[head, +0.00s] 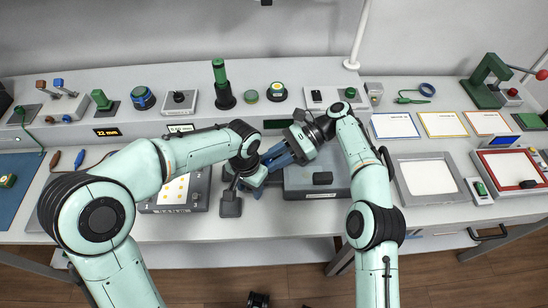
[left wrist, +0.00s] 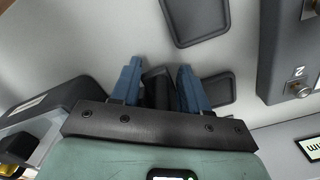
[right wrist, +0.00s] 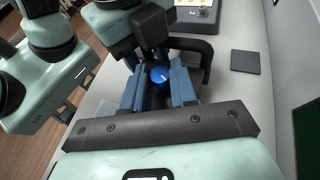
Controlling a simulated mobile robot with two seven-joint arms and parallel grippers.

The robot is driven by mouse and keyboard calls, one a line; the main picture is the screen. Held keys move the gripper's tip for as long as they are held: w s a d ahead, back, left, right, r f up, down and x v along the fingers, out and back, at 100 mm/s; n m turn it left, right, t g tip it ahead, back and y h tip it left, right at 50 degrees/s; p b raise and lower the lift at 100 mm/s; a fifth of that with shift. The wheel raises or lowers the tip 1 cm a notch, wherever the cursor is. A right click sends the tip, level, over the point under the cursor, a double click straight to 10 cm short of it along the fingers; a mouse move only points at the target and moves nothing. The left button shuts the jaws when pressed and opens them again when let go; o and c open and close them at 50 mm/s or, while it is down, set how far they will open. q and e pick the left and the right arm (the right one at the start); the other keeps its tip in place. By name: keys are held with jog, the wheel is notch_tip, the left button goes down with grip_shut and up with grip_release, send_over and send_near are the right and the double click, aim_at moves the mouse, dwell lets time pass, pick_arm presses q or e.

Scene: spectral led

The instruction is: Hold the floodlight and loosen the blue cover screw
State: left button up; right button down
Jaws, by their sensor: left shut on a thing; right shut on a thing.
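The blue cover screw (right wrist: 160,75) shows as a round blue knob with a pale mark in the right wrist view. My right gripper (right wrist: 158,84) is shut on it, one blue finger on each side. My left gripper (left wrist: 158,82) is shut on a dark part of the floodlight (left wrist: 158,90), which shows between its fingers. In the head view my left gripper (head: 268,161) and right gripper (head: 295,147) meet close together above the bench. Their fingers and wrists hide most of the floodlight there. A dark curved part, probably the floodlight, shows behind the screw in the right wrist view.
A grey box with yellow dots (head: 175,193) stands left of the grippers. Framed trays (head: 428,178) stand further right. A raised shelf with several fixtures runs behind.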

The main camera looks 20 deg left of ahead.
jog(key=shift+r, duration=0.1)
jog(key=c, duration=0.9)
grip_release()
jog(key=shift+m+t+y, duration=0.3)
jog(key=shift+m+t, duration=0.1)
